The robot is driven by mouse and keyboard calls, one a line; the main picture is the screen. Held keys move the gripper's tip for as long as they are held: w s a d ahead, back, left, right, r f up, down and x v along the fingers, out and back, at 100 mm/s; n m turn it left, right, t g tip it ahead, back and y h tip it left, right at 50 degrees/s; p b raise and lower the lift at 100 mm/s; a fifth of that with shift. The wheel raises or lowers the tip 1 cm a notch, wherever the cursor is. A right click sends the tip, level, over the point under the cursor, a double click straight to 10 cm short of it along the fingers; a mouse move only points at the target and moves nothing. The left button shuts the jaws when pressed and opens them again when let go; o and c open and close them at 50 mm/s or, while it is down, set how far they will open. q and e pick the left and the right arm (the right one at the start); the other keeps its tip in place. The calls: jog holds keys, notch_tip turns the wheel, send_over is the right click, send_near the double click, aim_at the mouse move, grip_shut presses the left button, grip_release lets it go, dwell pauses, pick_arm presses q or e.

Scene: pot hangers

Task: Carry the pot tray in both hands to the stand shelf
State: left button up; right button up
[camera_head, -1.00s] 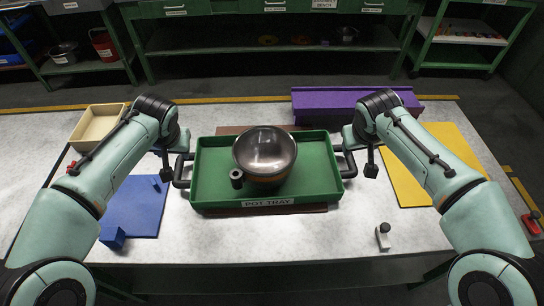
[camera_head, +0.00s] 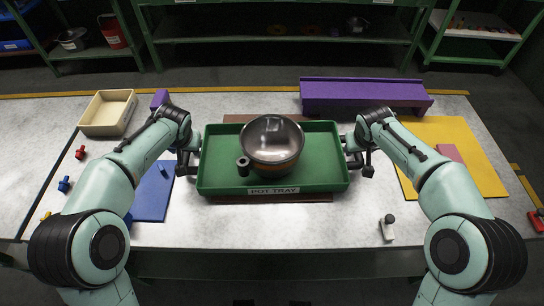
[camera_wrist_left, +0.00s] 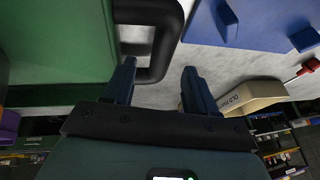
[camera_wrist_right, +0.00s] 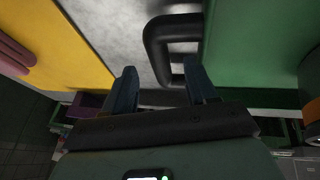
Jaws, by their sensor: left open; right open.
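The green pot tray (camera_head: 320,165), labelled POT TRAY, lies on a brown board on the white table. A dark metal pot (camera_head: 271,138) with a copper-brown lower side sits in it. A small dark cylinder (camera_head: 243,166) stands left of the pot. My left gripper (camera_head: 186,160) is open at the tray's left handle; in the left wrist view the black handle (camera_wrist_left: 168,40) reaches down between the spread fingers. My right gripper (camera_head: 357,158) is open at the right handle; in the right wrist view the handle (camera_wrist_right: 155,50) appears between the fingers. Exact finger depth is unclear.
A purple block (camera_head: 365,95) lies behind the tray at right. A cream bin (camera_head: 108,112) stands at back left. A blue mat (camera_head: 150,195) and a yellow mat (camera_head: 470,150) flank the tray. A grey-white item (camera_head: 387,230) stands at front right. Green shelving stands beyond the table.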

pick_arm(q)
jog(key=shift+x, duration=1.6)
pick_arm(e)
jog(key=shift+x, duration=1.6)
pick_arm(q)
grip_shut()
pick_arm(e)
grip_shut()
pick_arm(q)
jog(key=shift+r, duration=0.1)
pick_arm(e)
jog(key=shift+r, duration=0.15)
